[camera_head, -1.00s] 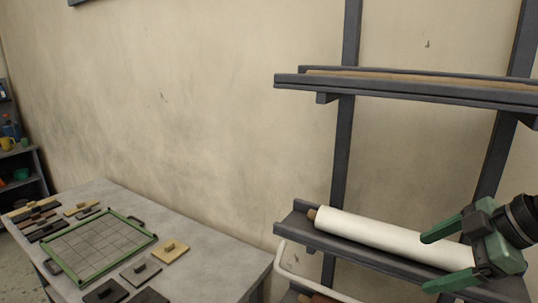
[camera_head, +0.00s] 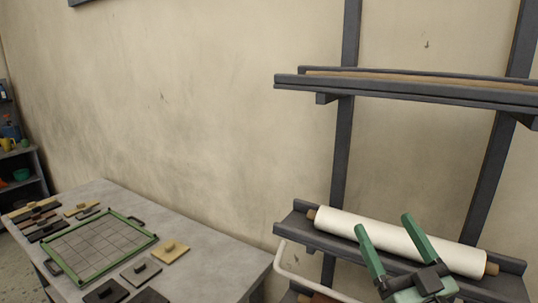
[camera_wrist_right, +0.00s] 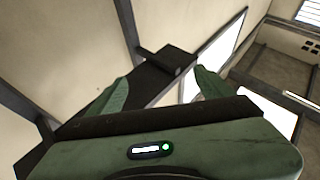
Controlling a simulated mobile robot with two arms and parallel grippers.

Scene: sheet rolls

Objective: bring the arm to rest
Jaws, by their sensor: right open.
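My right gripper (camera_head: 386,240) is at the lower right of the head view, in front of the lower shelf. Its two green fingers are spread apart and point up, with nothing between them. The right wrist view also shows the gripper (camera_wrist_right: 160,88) open and empty, with a dark beam and the wall beyond it. A white sheet roll (camera_head: 345,223) on a brown core lies along the lower shelf (camera_head: 290,232), behind the gripper. The fingers overlap the roll in the picture, but the gripper does not hold it. My left gripper is out of view.
An upper shelf (camera_head: 400,88) spans the dark uprights above. A pale bent rail (camera_head: 283,258) stands at the lower shelf's left. A grey table (camera_head: 215,253) at left holds a green-framed grid (camera_head: 98,245) and several flat pieces. The wall between is bare.

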